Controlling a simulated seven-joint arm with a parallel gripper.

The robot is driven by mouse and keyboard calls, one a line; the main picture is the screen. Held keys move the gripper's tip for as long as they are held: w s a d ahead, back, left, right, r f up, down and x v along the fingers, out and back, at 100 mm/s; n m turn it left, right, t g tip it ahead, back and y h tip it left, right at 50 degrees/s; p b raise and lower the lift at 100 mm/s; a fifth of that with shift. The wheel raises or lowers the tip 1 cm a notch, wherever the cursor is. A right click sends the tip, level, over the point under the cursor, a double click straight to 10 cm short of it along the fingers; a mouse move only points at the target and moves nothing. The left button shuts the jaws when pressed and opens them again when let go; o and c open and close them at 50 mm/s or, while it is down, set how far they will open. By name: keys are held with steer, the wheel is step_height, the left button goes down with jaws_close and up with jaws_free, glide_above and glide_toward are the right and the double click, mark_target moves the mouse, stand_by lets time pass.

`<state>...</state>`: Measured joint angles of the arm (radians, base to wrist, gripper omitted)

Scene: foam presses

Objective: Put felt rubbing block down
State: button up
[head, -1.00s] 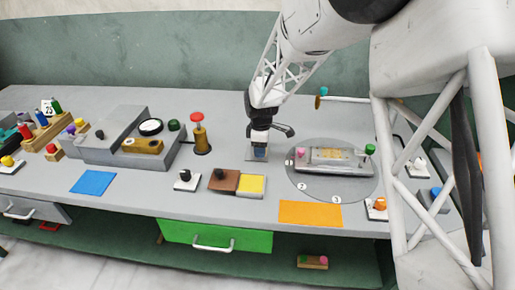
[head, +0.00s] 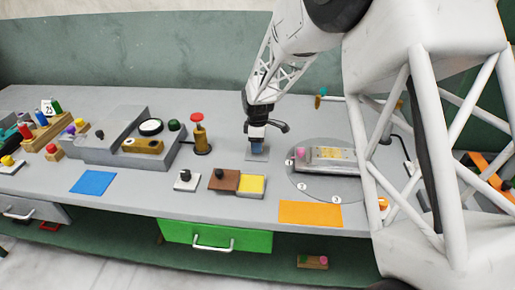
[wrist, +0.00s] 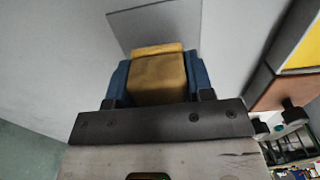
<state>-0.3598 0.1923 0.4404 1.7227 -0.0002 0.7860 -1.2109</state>
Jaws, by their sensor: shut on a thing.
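My gripper (head: 257,146) hangs over the middle of the grey table. In the wrist view its two blue fingers (wrist: 159,80) are shut on a tan block, the felt rubbing block (wrist: 158,78). In the head view I cannot make out the block between the fingers. A light grey square pad (head: 257,157) lies on the table under the gripper. It also shows in the wrist view (wrist: 125,22), partly behind the block. The block appears to be above the pad; I cannot tell how large the gap is.
A red-topped post (head: 200,134) stands left of the gripper. A round numbered plate (head: 300,190) with a grey press lies to the right. An orange mat (head: 310,214) is at the front.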

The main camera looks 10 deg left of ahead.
steer(key=shift+f, duration=1.2)
steer(key=shift+f, duration=0.1)
steer(key=o, duration=1)
steer(key=shift+c, duration=0.2)
step_height(320, 180, up, 12)
steer(key=shift+r, duration=0.1)
